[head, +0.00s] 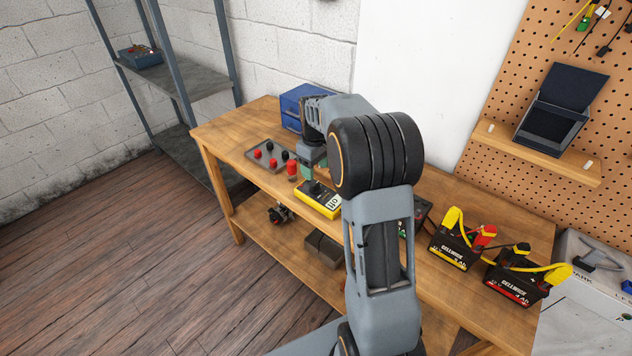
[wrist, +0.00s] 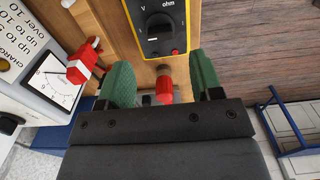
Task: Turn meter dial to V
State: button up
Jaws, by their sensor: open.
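The yellow meter (head: 318,199) lies on the workbench, partly hidden by my arm in the head view. In the wrist view the meter (wrist: 182,47) is at the top centre, with its black round dial (wrist: 160,25) facing the camera. A "V" mark is at the dial's upper left and "ohm" at its upper right. I cannot tell exactly where the dial points. My gripper (wrist: 163,82) is open, its green fingers apart, below the dial in the picture. A red cylinder (wrist: 165,90) shows between the fingers; I cannot tell whether it lies between them or beyond.
A grey tray (head: 250,158) with red and black knobs lies left of the meter. Blue boxes (head: 293,100) stand behind. Batteries (head: 454,252) with yellow clamps are at the right. In the wrist view, a white charger (wrist: 30,70) with a gauge and a red-and-white part (wrist: 82,62) is left.

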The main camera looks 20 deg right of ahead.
aim_at(315, 183)
jog(key=shift+f, duration=3.1)
jog(key=c, duration=0.9)
jog(key=shift+c, duration=0.2)
jog(key=m, duration=1.1)
jog(key=shift+m, duration=0.3)
